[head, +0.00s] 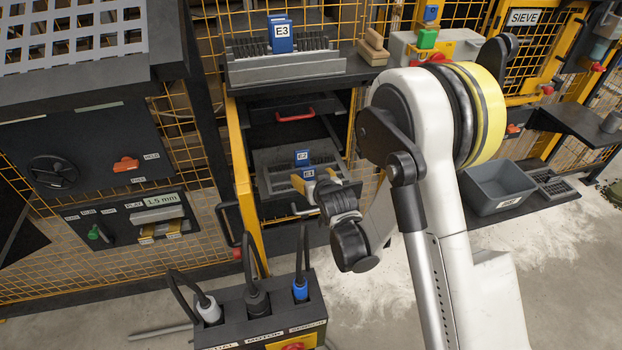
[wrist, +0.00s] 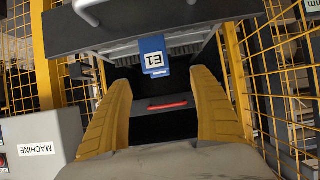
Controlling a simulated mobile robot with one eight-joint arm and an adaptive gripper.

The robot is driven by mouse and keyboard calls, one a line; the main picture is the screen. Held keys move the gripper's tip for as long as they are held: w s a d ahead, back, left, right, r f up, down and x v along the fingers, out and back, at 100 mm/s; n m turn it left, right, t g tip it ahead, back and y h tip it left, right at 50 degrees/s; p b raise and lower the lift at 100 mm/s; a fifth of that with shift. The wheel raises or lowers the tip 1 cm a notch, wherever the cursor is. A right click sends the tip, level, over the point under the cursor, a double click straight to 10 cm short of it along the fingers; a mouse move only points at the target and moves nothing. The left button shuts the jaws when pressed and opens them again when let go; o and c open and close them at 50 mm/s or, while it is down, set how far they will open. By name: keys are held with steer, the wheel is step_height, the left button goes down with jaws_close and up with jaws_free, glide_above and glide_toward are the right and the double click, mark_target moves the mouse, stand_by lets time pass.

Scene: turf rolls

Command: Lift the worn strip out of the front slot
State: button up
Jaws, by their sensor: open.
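A blue tab marked E1 (head: 311,177) stands at the front of the slotted grey holder (head: 268,182) inside the dark bay. A blue tab marked E2 (head: 302,156) stands just behind it. My gripper (head: 322,186) is at the front of the bay, close to the E1 tab and partly hiding it. In the wrist view my gripper (wrist: 163,88) is open, with its two yellow fingers wide apart. The E1 tab (wrist: 154,58) shows between and beyond the fingertips, with no visible contact. The worn strip itself is mostly hidden.
A blue E3 block (head: 282,34) sits on a grey rack on the shelf above. A red handle (head: 295,116) lies deeper in the bay. A yellow post (head: 243,180) and mesh flank the bay. A box with plugged cables (head: 258,312) stands in front.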

mark_target(308, 168)
steer(key=b+x, duration=0.1)
steer(key=x, duration=0.1)
steer(key=shift+w+f, duration=0.2)
steer(key=shift+w, duration=0.1)
steer(key=b+x, duration=0.1)
steer(key=x, duration=0.2)
steer(key=b+x, duration=0.1)
steer(key=x, duration=0.1)
steer(key=shift+w+d+r+b, duration=0.15)
steer(key=shift+w+d+b, duration=0.1)
steer(key=shift+b, duration=0.1)
steer(key=shift+w+a, duration=0.1)
steer(key=shift+w, duration=0.2)
steer(key=c, duration=1.5)
steer(key=shift+r, duration=0.1)
